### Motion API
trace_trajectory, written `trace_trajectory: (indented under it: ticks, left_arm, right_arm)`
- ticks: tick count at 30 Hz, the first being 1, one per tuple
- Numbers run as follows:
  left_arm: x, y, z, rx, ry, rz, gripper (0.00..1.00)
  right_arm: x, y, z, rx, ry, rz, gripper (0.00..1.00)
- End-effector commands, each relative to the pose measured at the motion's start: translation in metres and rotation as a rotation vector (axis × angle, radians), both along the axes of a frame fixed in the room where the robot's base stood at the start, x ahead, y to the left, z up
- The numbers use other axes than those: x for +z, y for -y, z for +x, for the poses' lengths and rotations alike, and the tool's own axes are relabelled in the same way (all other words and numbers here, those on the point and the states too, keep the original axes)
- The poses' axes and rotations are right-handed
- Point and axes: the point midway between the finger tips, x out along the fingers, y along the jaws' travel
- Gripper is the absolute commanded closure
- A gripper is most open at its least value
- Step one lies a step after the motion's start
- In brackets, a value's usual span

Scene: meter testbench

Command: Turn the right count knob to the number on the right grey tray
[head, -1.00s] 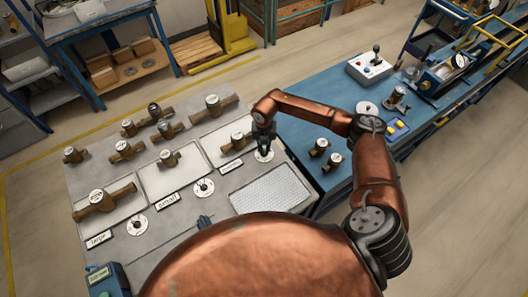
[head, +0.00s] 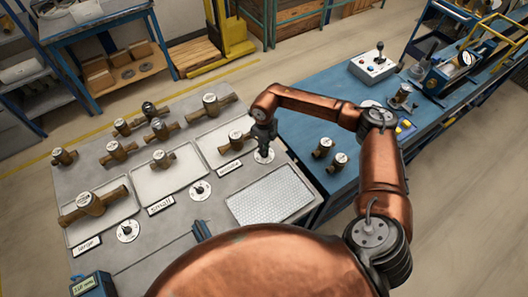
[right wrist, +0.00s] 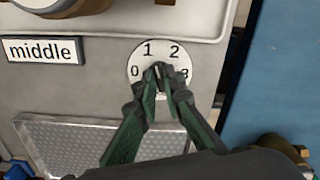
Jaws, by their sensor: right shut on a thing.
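The right count knob's white dial (head: 264,157) sits in front of the right grey tray (head: 206,151), by the "middle" label (head: 229,168). In the right wrist view the dial (right wrist: 134,68) shows 0, 1, 2 and 3. My right gripper (head: 263,143) is above the dial; in the right wrist view its fingertips (right wrist: 161,78) are closed around the knob at the dial's centre. The fingers hide the knob's pointer, so its setting cannot be read. One brass meter (head: 237,139) lies on the right tray. My left gripper is not in view.
Two more trays with brass meters and dials (head: 200,191) (head: 128,231) lie to the left; several loose meters stand behind. A textured silver plate (head: 268,194) lies in front of the right dial. A blue table (head: 320,115) adjoins the bench on the right.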

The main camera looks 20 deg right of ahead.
Motion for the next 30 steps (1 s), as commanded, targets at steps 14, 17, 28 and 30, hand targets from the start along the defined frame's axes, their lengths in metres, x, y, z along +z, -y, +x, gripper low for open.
trace_trajectory:
  ticks: [14,17,28,30]
  left_arm:
    - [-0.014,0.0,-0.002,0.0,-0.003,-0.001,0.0]
    - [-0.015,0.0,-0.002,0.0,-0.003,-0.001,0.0]
    - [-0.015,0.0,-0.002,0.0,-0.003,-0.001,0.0]
    - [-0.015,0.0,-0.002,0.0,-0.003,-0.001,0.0]
  right_arm:
    - [0.0,0.0,0.0,0.181,0.0,-0.001,1.0]
    - [0.0,0.0,0.0,0.19,0.0,-0.001,1.0]
    - [0.001,0.0,0.0,0.192,0.0,-0.001,1.0]
    - [0.001,0.0,0.0,0.191,0.0,-0.001,0.87]
